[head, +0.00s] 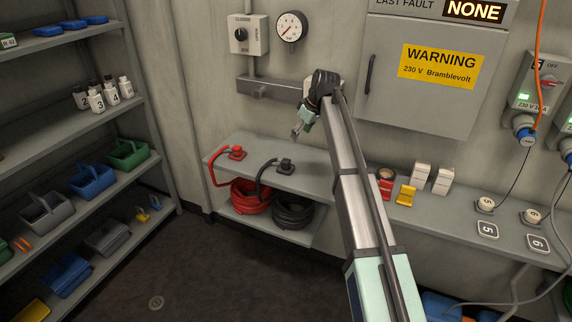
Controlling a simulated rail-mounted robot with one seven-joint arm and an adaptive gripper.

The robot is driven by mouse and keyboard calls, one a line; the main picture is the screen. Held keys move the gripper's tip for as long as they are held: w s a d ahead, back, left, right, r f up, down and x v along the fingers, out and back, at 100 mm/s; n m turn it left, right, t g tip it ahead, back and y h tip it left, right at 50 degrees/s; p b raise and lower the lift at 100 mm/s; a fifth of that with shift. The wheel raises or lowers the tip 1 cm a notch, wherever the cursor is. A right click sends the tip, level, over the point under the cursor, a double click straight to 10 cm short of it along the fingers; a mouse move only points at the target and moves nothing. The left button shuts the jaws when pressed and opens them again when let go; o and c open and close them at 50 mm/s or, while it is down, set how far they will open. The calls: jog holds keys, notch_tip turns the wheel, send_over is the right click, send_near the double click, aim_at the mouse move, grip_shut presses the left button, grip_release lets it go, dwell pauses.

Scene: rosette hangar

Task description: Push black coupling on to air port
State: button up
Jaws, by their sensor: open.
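The black coupling (286,165) stands on the bench (325,184), on the end of a black hose that is coiled on the shelf below. My gripper (297,132) is open and empty. It hangs in the air above and near the black coupling in the picture, clear of it, in front of the wall. A grey rail (270,89) runs along the wall behind my gripper. I cannot make out the air port for certain; my wrist covers part of the rail's right end.
A red coupling (236,152) with its red hose stands left of the black one. A gauge (291,27) and a switch box (248,35) hang above the rail. Tape, a yellow item and white boxes (443,180) stand right of my arm. A shelf rack (80,120) is at left.

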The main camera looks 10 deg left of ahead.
jog(key=p, duration=0.3)
send_near(286, 160)
jog(key=x, duration=0.5)
jog(key=shift+s+d+f, duration=0.1)
jog(key=shift+s+d, duration=0.1)
jog(key=shift+w+a+f+p, duration=0.25)
jog(key=shift+f+p, duration=0.15)
jog(key=shift+p, duration=0.25)
jog(key=p+x, duration=0.1)
jog(key=x, duration=0.3)
jog(key=shift+f+p, duration=0.1)
jog(key=shift+p, duration=0.2)
jog(key=c, duration=1.1)
